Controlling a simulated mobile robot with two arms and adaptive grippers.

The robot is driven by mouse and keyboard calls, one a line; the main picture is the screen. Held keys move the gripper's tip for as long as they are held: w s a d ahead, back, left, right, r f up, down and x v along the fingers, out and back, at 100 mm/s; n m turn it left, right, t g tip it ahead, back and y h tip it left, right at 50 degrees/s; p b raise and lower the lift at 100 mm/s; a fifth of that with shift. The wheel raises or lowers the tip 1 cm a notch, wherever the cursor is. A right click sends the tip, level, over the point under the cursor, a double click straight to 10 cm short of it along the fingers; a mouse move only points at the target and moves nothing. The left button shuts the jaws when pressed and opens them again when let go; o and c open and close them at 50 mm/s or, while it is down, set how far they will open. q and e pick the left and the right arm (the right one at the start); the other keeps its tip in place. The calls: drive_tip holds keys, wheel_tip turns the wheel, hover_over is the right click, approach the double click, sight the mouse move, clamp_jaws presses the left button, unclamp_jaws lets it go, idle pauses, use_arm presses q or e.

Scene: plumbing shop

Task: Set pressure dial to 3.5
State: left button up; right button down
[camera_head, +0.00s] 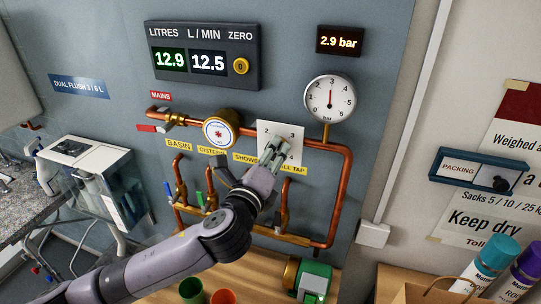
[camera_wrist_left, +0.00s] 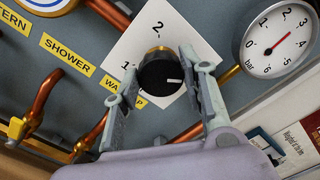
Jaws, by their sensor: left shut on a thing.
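The pressure dial is a round black knob (camera_wrist_left: 160,76) with a short white mark, on a white numbered plate (camera_wrist_left: 123,50). In the left wrist view the mark points right; 1 and 2 show on the plate. In the head view the plate (camera_head: 266,129) shows on the wall, with the knob hidden behind my left gripper (camera_head: 283,152). In the left wrist view the fingers of my left gripper (camera_wrist_left: 161,64) are shut on the knob from both sides. The digital display (camera_head: 340,41) reads 2.9 bar. The round gauge (camera_head: 330,104) has its needle near 3. My right gripper is not in view.
Copper pipes (camera_head: 345,185) with valves run around the plate, and a brass meter (camera_head: 220,132) sits to its left. A litres panel (camera_head: 203,56) hangs above. A green and brass fitting (camera_head: 315,280) and cups (camera_head: 192,290) stand on the bench below.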

use_arm(q)
drive_tip(key=shift+s+d+f+m, duration=0.1)
drive_tip(key=shift+f+m, duration=0.05)
drive_tip(key=shift+m, duration=1.45)
drive_tip(key=shift+f+m, duration=0.15)
drive_tip(key=shift+m, duration=1.45)
drive_tip(key=o, duration=1.2)
drive_tip(key=shift+r, duration=0.2)
drive_tip(key=shift+c, duration=0.2)
drive_tip(key=v, duration=1.2)
